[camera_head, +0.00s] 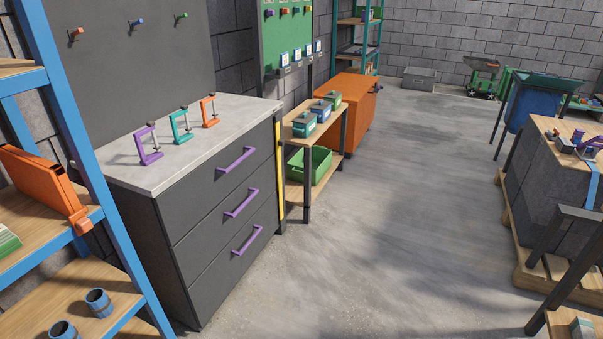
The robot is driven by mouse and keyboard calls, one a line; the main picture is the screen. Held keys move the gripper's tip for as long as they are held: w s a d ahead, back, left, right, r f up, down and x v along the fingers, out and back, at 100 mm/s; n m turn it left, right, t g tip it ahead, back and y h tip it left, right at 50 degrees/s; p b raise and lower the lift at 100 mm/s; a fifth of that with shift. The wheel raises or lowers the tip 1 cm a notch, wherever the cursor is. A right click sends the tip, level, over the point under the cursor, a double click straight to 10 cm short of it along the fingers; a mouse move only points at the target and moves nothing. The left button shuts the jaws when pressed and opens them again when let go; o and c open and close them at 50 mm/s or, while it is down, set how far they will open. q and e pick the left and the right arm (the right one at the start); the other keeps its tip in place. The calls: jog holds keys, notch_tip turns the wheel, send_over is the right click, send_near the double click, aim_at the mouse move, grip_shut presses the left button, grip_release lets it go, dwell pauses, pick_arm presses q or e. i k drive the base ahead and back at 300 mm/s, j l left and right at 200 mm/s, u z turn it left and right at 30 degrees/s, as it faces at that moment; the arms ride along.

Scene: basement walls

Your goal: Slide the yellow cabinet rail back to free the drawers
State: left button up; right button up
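The dark grey cabinet (195,235) stands at the left of the head view with a pale grey top (165,168). Its front has three drawers, each with a purple handle: top (236,160), middle (241,203) and bottom (247,240). All three drawers look closed. The yellow rail (280,170) is a thin upright strip at the right edge of the cabinet front, beside a dark post. Whether it overlaps the drawer fronts is hard to tell. Neither of my grippers is in view.
Purple, teal and orange clamps (181,126) stand on the cabinet top. A blue-framed shelf (95,150) is at the near left. A small wooden table (298,140) stands right of the cabinet. A loaded pallet (520,235) is at the right. The concrete floor (370,220) between is clear.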

aim_at(280, 142)
jog(key=i+u, duration=0.1)
jog(key=i, duration=0.35)
jog(key=i+l+u, duration=0.1)
jog(key=i, duration=0.3)
jog(key=i+l+u, duration=0.1)
jog(key=i, duration=0.35)
jog(key=l, duration=0.1)
